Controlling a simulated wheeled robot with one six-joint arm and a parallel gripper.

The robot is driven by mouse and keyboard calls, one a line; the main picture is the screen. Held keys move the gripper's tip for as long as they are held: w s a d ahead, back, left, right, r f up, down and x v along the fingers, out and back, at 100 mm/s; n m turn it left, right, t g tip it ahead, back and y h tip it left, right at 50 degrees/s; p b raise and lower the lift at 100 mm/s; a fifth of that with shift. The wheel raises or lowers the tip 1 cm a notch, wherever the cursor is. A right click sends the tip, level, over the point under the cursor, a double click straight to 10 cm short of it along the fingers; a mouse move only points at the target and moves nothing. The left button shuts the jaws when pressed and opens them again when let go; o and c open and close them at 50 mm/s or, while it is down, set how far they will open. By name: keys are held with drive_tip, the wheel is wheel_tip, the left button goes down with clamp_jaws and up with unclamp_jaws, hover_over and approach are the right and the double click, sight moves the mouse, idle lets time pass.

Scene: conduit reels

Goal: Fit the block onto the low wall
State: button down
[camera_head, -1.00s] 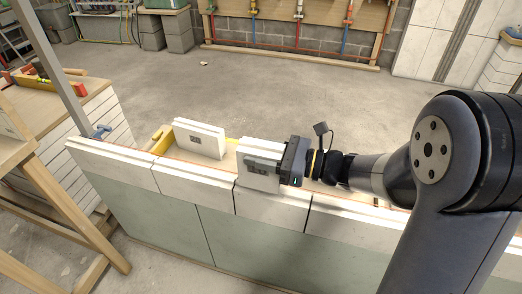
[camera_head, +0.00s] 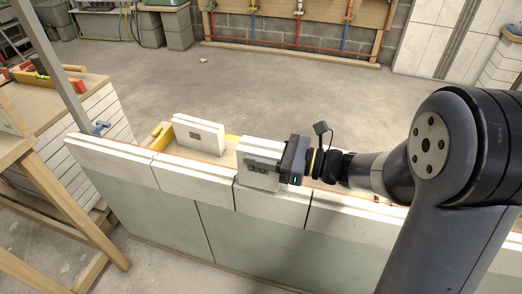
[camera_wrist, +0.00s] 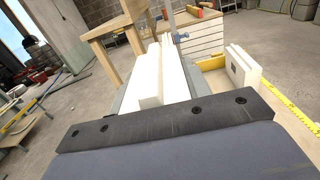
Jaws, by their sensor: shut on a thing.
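The low wall (camera_head: 235,235) runs across the middle of the head view, with pale green panels below and a course of white blocks on top. My gripper (camera_head: 262,166) is shut on a white block (camera_head: 264,148), which stands upright at the wall's top, over the white block piece (camera_head: 270,203) between two seams. I cannot tell whether its underside touches the wall. In the wrist view my gripper's dark jaw bar (camera_wrist: 165,120) fills the lower part, and the white wall top (camera_wrist: 173,75) runs away beyond it. The far side of the held block is hidden.
Another white block (camera_head: 200,135) stands on a board behind the wall, also in the wrist view (camera_wrist: 243,68). A yellow level (camera_head: 161,138) lies beside it. A wooden trestle (camera_head: 30,170) stands at left.

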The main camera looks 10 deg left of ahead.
drive_tip(key=shift+f+b, duration=0.3)
drive_tip(key=shift+f, duration=0.15)
idle(0.3)
drive_tip(key=c, duration=0.6)
unclamp_jaws()
drive_tip(key=shift+f, duration=0.1)
drive_tip(key=shift+c, duration=0.2)
drive_tip(key=shift+d, duration=0.1)
drive_tip(key=d, duration=0.3)
drive_tip(key=d+p, duration=0.1)
drive_tip(key=d, duration=0.3)
drive_tip(key=d+p, duration=0.1)
drive_tip(key=d, duration=0.2)
drive_tip(key=shift+s+d, duration=0.35)
drive_tip(key=shift+s, duration=0.05)
drive_tip(key=shift+a, duration=0.1)
drive_tip(key=a, duration=0.3)
drive_tip(key=a+b, duration=0.1)
drive_tip(key=a, duration=0.3)
drive_tip(key=a+b, duration=0.1)
drive_tip(key=a, duration=0.2)
drive_tip(key=shift+w+a, duration=0.4)
drive_tip(key=shift+r, duration=0.35)
